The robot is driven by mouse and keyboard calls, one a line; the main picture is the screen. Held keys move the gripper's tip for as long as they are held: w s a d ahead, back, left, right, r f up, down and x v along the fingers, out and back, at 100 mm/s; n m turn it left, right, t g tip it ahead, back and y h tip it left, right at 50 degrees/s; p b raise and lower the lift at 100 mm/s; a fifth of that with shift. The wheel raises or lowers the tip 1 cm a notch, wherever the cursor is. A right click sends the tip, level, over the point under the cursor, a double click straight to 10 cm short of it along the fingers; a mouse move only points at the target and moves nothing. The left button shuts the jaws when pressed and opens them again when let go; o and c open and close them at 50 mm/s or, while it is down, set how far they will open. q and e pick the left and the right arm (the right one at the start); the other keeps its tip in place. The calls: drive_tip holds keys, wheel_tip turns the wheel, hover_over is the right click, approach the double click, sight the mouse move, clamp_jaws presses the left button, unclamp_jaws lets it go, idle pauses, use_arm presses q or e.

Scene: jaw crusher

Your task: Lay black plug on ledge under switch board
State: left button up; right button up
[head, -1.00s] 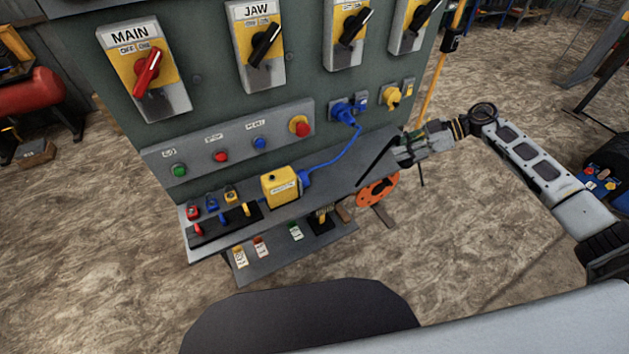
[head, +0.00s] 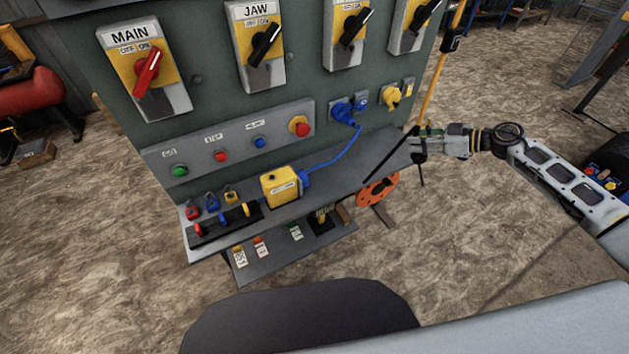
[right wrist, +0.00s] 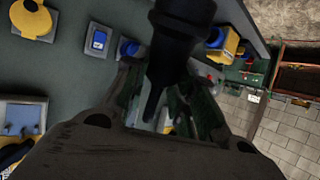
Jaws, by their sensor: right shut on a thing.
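The switch board (head: 215,85) stands upright with its ledge (head: 340,182) along its lower front. My right gripper (head: 416,143) is just beyond the ledge's right end. It is shut on the black plug (right wrist: 180,40), which shows large and dark between the fingers in the right wrist view. In the head view a thin dark slanted piece (head: 388,156) reaches from the gripper down-left over the ledge's right end; I cannot tell whether it touches the ledge. My left gripper is not in view.
A yellow box (head: 280,187) with a blue cable sits mid-ledge. Small coloured padlocks (head: 212,203) are at its left end. A blue plug (head: 343,113) sits in the board above. An orange disc (head: 377,191) is below the right end. The ledge's right part looks clear.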

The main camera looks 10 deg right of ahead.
drive_tip(key=shift+d+r+m+t+h, duration=0.6)
drive_tip(key=shift+d+m+t+h, duration=0.5)
drive_tip(key=shift+d+m+t, duration=0.85)
drive_tip(key=shift+s+a+f+m+t+h, duration=0.2)
drive_tip(key=shift+a+f+t, duration=0.15)
drive_tip(key=shift+f, duration=0.35)
drive_tip(key=shift+s+a+f+m+t+h, duration=0.1)
drive_tip(key=shift+s+a+f+t, duration=0.25)
drive_tip(key=shift+f, duration=0.35)
drive_tip(key=shift+s+a+f+m+t+h, duration=0.15)
drive_tip(key=shift+a+f+t, duration=0.25)
drive_tip(key=shift+f, duration=0.3)
drive_tip(key=shift+s+a+f+m+t+h, duration=0.2)
drive_tip(key=shift+a+f+t, duration=0.2)
drive_tip(key=shift+a+f, duration=0.25)
drive_tip(key=shift+s+a+f+m+t+h, duration=0.1)
drive_tip(key=shift+s+a+f+m+t, duration=0.1)
drive_tip(key=shift+a+f+t, duration=0.25)
drive_tip(key=shift+s+a+f+m+t+h, duration=0.1)
drive_tip(key=shift+a+f+m+t+h, duration=0.15)
drive_tip(key=shift+a+f, duration=0.5)
drive_tip(key=shift+a, duration=0.25)
